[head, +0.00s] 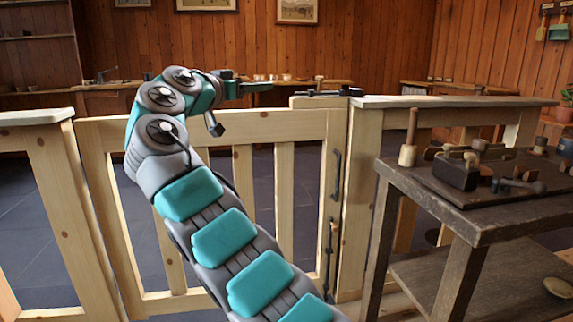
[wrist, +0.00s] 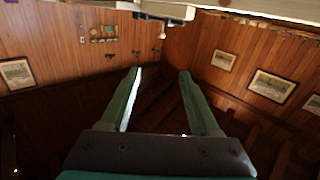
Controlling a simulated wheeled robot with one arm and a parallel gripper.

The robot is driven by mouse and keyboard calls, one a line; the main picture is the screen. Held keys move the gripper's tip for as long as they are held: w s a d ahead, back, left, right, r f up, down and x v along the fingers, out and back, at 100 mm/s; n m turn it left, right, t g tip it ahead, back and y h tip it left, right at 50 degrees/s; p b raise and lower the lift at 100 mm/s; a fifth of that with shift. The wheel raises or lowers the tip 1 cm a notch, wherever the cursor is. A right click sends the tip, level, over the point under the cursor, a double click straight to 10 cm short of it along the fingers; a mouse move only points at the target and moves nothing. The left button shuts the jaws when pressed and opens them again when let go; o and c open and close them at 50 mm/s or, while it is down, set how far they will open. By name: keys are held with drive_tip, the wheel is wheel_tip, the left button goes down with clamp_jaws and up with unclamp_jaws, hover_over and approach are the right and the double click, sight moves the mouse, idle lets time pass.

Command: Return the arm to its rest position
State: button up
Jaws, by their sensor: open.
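My arm (head: 225,235) rises from the bottom of the head view and bends at the top. My gripper (head: 258,87) points right, in front of the wooden gate and near its top rail height. In the wrist view my gripper (wrist: 161,74) is open, its two green fingers apart with nothing between them. Beyond the fingers the wrist view shows wood-panelled walls with framed pictures.
A pale wooden gate (head: 285,126) with black hardware stands behind my arm. A dark workbench (head: 505,218) at the right holds a spool-like turned piece (head: 408,152) and several tools. Pale railings flank the gate. Dark tiled floor lies beyond.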

drive_tip(key=s+d+f+n+g, duration=0.1)
drive_tip(key=d+f+n+g, duration=0.3)
drive_tip(key=d, duration=1.1)
drive_tip(key=s+d+f+g+y+p, duration=0.15)
drive_tip(key=s+d+f+g, duration=0.45)
drive_tip(key=s+d+f, duration=0.65)
drive_tip(key=s+d+f+n+g+y, duration=0.1)
drive_tip(key=s+d+f+g+y, duration=0.1)
drive_tip(key=s+f, duration=0.65)
drive_tip(key=s+d+f+g+y, duration=0.15)
drive_tip(key=s+f, duration=0.35)
drive_tip(key=s, duration=0.6)
drive_tip(key=s+a+f+g+y, duration=0.1)
drive_tip(key=s+a+f, duration=0.3)
drive_tip(key=s, duration=0.6)
drive_tip(key=s+a+f+n+g+y+p, duration=0.1)
drive_tip(key=s+a+f+y, duration=0.3)
drive_tip(key=s, duration=0.6)
wheel_tip(320, 180, down, 2)
drive_tip(key=shift+f+g, duration=0.25)
drive_tip(key=shift+g, duration=0.3)
drive_tip(key=shift+c, duration=0.2)
